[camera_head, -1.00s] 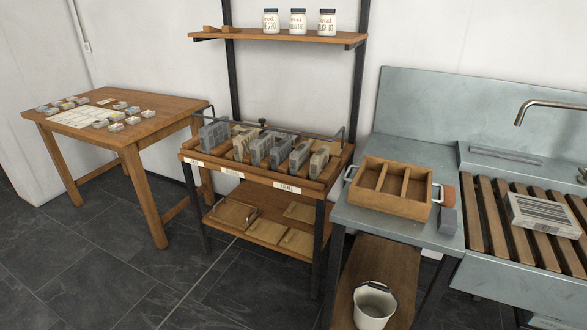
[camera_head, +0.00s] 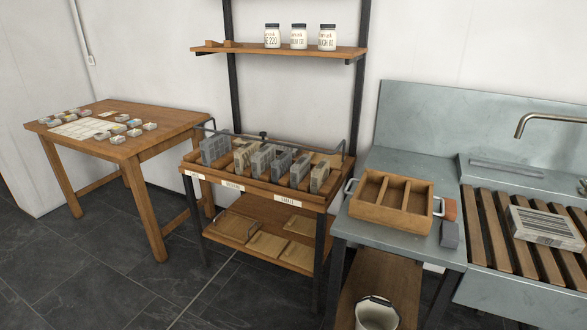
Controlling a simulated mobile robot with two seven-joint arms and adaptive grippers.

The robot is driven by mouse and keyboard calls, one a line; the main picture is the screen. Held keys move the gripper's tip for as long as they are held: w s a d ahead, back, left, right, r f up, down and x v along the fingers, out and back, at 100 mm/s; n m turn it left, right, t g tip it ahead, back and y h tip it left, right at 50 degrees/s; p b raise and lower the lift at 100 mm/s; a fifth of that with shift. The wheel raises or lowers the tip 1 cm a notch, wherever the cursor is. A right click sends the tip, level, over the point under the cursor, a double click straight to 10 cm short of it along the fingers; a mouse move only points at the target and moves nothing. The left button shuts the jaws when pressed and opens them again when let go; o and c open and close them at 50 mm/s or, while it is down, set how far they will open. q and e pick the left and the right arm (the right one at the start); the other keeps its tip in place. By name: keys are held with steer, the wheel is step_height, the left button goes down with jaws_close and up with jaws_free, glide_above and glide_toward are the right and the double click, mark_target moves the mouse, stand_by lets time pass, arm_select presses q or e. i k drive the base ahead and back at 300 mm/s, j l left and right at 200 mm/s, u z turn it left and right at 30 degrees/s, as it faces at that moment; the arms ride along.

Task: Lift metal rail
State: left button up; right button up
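A thin grey metal rail (camera_head: 300,147) runs along the back of the wooden rack (camera_head: 255,190). Its bent ends come down at the rack's left and right sides, and a dark knob (camera_head: 263,135) shows near its middle. Several grey stone slabs (camera_head: 262,160) stand upright in the rack's tray in front of the rail and hide parts of the rack behind them. Neither of my grippers shows in the head view.
A wooden table (camera_head: 150,143) with small blocks stands at the left. A shelf (camera_head: 290,49) with three jars (camera_head: 299,37) hangs above the rack. A wooden caddy (camera_head: 390,212) sits on the grey counter right of it. Dark floor (camera_head: 110,265) lies open in front.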

mark_target(262, 134)
steer(key=i+j+z, duration=0.1)
steer(key=z, duration=0.85)
steer(key=j+z, duration=0.35)
steer(key=j, duration=0.15)
steer(key=j+z, duration=0.35)
steer(key=j, duration=0.15)
steer(key=j+z, duration=0.15)
steer(key=j, duration=0.35)
steer(key=k+j+z, duration=0.2)
steer(key=j, duration=0.75)
steer(key=k+j, duration=0.15)
steer(key=j, duration=0.35)
